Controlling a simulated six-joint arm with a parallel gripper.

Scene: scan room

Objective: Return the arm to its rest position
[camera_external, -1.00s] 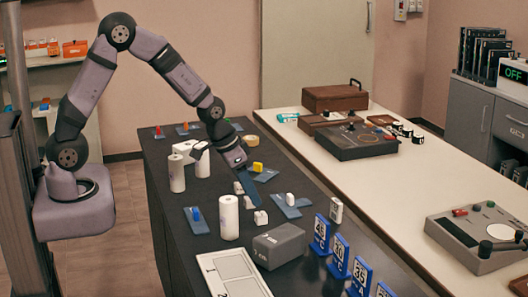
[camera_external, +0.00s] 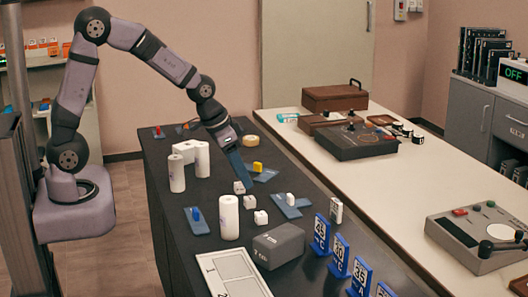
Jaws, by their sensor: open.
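My arm (camera_external: 140,40) reaches from its base at the left out over the dark table (camera_external: 165,235), with its forearm angled down. My gripper (camera_external: 242,172) points down above the middle of the table. It is open and I see nothing held in it. One blue-grey finger shows clearly; the other is hidden or merges with it. A small white block (camera_external: 239,187) shows right beside the fingertip; I cannot tell whether they touch.
Around it are a white bridge-shaped block (camera_external: 199,155), white cylinders (camera_external: 228,217), a yellow piece (camera_external: 257,167) on a blue plate, a grey box (camera_external: 278,245) and blue number stands (camera_external: 321,235). A pale bench (camera_external: 390,200) with devices runs along the right.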

